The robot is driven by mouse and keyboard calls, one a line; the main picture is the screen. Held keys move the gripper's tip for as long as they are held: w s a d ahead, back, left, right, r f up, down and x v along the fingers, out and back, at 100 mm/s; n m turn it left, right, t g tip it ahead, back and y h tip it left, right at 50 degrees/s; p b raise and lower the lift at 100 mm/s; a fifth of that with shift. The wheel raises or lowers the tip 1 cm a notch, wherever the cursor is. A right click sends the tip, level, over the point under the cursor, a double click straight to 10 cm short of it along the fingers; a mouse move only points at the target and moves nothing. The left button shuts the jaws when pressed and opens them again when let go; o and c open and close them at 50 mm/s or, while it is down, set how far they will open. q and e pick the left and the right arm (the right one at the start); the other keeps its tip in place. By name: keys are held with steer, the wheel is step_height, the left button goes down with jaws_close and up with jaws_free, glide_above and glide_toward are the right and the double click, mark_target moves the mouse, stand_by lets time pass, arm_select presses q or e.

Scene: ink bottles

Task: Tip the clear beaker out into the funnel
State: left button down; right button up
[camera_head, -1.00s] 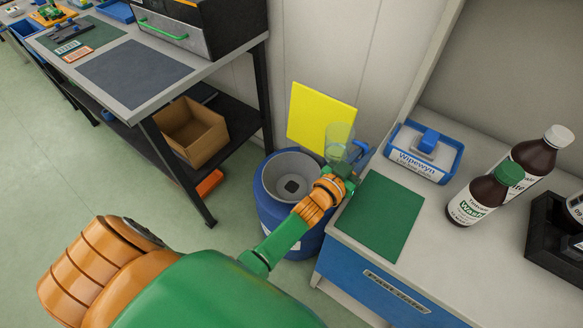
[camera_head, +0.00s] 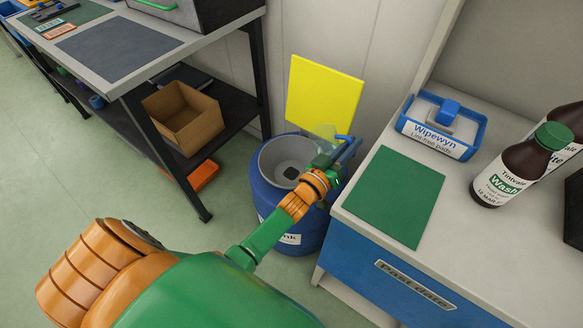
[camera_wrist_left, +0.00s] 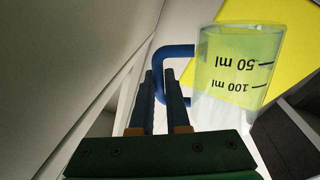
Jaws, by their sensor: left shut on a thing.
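My left gripper (camera_head: 340,158) is shut on the blue handle (camera_wrist_left: 170,51) of the clear beaker (camera_head: 325,134). The beaker is tilted, near the right rim of the grey funnel (camera_head: 268,158), which sits in the top of a blue drum (camera_head: 272,196). My gripper and forearm hide part of the funnel's right side. My right gripper is not in view.
A yellow panel (camera_head: 324,92) stands behind the drum. The right-hand counter holds a green mat (camera_head: 394,196), a blue Wipewyn tray (camera_head: 434,146) and brown bottles (camera_head: 512,180). A left-hand bench (camera_head: 120,55) has an open cardboard box (camera_head: 183,120) on its lower shelf.

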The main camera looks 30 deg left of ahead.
mark_target(313, 137)
arm_select(q)
steer(key=a+f+n+b, duration=0.2)
steer(key=a+f+n, duration=0.1)
steer(key=shift+f+b, duration=0.15)
steer(key=shift+b, duration=0.15)
steer(key=shift+a+f+n+t+b, duration=0.2)
steer(key=shift+n+t+b, duration=0.1)
steer(key=shift+n+b, duration=0.1)
steer(key=n, duration=0.1)
steer(key=a+n+y+b, duration=0.1)
steer(key=n, duration=0.1)
steer(key=shift+a+f, duration=0.15)
steer(key=shift+a, duration=0.1)
steer(key=shift+a+f+n+t+y+b, duration=0.1)
steer(key=shift+a+n+t+y+b, duration=0.1)
steer(key=shift+a+n+b, duration=0.4)
steer(key=shift+a+n+t+y+b, duration=0.1)
steer(key=shift+a+n+t+y, duration=0.1)
steer(key=shift+n, duration=0.7)
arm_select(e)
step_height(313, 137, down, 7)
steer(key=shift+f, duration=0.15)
arm_select(q)
steer(key=shift+a+f+n, duration=0.1)
steer(key=shift+a+n, duration=0.15)
steer(key=shift+n, duration=0.25)
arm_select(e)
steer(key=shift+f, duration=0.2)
